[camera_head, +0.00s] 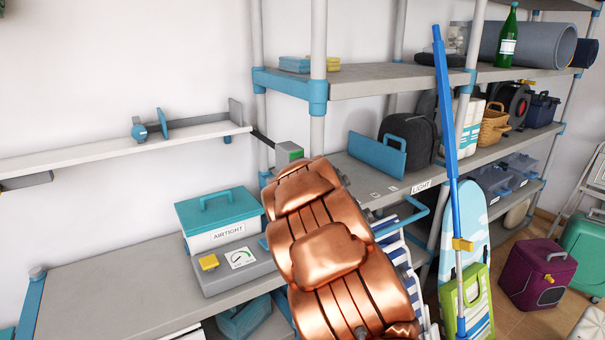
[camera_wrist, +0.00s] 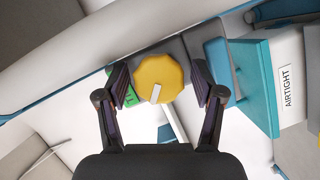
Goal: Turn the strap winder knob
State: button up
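In the wrist view a yellow many-sided knob (camera_wrist: 165,75) with a pale pointer mark lies between the fingers of my gripper (camera_wrist: 160,80). My gripper is open, with a visible gap on both sides of the knob. I cannot tell whether the fingertips reach around it in depth. A green label (camera_wrist: 130,98) and a grey body show behind the knob. In the head view a small grey box with a green face (camera_head: 289,153), likely the winder, sits by the shelf post, beside my copper arm. My gripper and this knob are hidden there.
A teal-lidded AIRTIGHT box (camera_head: 220,222) stands on the bench, also in the wrist view (camera_wrist: 258,85). In front of it is a grey case with a yellow part and dial (camera_head: 235,272). Shelf posts (camera_head: 318,60) and a wall shelf (camera_head: 120,145) are near. A blue pole (camera_head: 446,120) stands right.

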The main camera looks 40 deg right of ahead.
dwell(0.3)
jog(key=v, duration=1.2)
dwell(0.4)
